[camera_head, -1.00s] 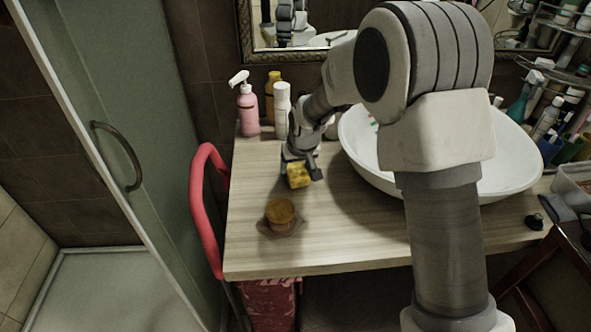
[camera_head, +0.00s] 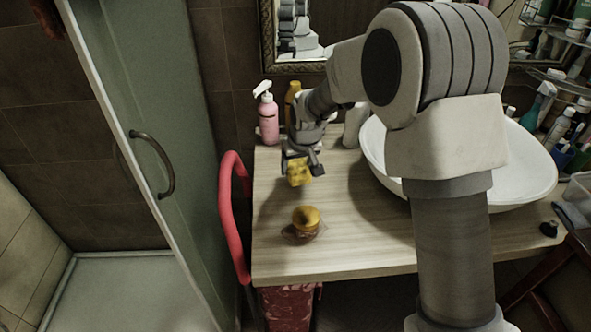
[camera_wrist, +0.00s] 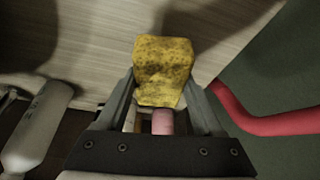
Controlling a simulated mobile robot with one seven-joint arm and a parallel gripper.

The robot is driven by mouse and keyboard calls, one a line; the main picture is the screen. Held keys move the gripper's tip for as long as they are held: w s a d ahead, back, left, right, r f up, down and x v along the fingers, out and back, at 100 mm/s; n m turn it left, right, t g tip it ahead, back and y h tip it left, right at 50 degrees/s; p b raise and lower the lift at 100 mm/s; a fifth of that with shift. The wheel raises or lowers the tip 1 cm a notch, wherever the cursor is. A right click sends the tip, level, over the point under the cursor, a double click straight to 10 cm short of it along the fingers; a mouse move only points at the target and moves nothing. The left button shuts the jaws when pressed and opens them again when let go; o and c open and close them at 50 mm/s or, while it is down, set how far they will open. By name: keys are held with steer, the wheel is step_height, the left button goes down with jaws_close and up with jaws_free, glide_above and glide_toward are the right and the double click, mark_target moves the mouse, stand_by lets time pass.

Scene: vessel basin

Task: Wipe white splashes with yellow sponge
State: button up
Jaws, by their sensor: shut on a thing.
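The yellow sponge (camera_head: 299,172) is held between the fingers of my gripper (camera_head: 302,163), above the left part of the wooden counter (camera_head: 345,245). In the wrist view the sponge (camera_wrist: 163,68) shows dark speckles and sticks out past the fingertips of my gripper (camera_wrist: 160,98). I see no clear white splashes on the bare counter in either view; part of the counter is hidden behind my arm.
A jar with a yellow-brown lid (camera_head: 306,219) stands near the counter's front left. The white basin (camera_head: 530,170) is right. A red chair frame (camera_head: 232,215) borders the left edge.

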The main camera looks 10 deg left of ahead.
steer(key=shift+r+p, duration=1)
steer(key=shift+r, duration=1)
